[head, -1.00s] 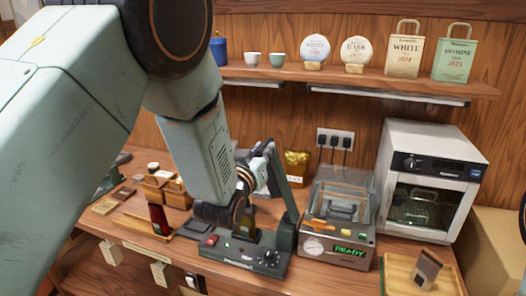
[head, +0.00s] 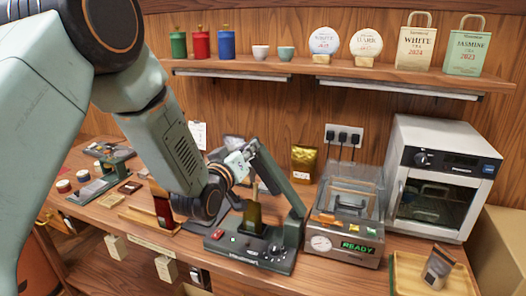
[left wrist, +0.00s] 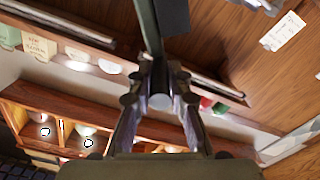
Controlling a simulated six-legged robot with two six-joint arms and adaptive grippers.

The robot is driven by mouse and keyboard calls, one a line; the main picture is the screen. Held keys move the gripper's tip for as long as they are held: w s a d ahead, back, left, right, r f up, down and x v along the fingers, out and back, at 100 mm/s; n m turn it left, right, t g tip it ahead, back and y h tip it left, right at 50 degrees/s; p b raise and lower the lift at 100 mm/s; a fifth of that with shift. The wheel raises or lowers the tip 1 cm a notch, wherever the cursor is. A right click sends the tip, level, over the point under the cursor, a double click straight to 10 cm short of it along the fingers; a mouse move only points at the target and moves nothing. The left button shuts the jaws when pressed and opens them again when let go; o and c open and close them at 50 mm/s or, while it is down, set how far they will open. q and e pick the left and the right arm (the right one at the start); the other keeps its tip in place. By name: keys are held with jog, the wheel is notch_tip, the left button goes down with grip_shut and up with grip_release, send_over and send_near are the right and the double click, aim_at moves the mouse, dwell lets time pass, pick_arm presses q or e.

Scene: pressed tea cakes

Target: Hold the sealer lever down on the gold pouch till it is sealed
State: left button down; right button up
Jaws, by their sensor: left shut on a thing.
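The sealer (head: 250,247) is a dark bench unit with a red switch and knobs, near the table's front. Its green lever (head: 277,178) slants up to the left from the hinge at its right end, clearly raised. My left gripper (head: 240,165) is shut on the lever's upper end. In the left wrist view the fingers (left wrist: 160,115) close around a grey round handle (left wrist: 161,101), with the lever bar running upward. An olive-gold pouch (head: 253,213) stands upright at the sealer, below the raised lever. My right gripper is out of view.
A clear-lidded machine (head: 345,225) showing READY stands right of the sealer, with a white oven (head: 443,180) beyond. Another gold pouch (head: 303,162) stands by the wall. A wooden tray (head: 410,275) holds a small pouch. A shelf (head: 340,72) runs above.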

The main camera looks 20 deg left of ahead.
pick_arm(q)
jog(key=a+f+n+b, duration=0.4)
jog(key=f+b, duration=0.3)
jog(key=f, duration=0.2)
jog(key=a+f+n+b, duration=0.5)
jog(key=a+f+b, duration=0.1)
jog(key=f, duration=0.3)
jog(key=shift+a+f+b, duration=0.35)
jog(key=shift+f+b, duration=0.05)
jog(key=shift+b, duration=0.4)
jog(key=shift+f, duration=0.15)
jog(key=c, duration=1.4)
grip_release()
jog(key=shift+o, duration=0.7)
jog(key=s, duration=1.1)
jog(key=shift+s+a, duration=0.2)
jog(key=shift+s, duration=0.2)
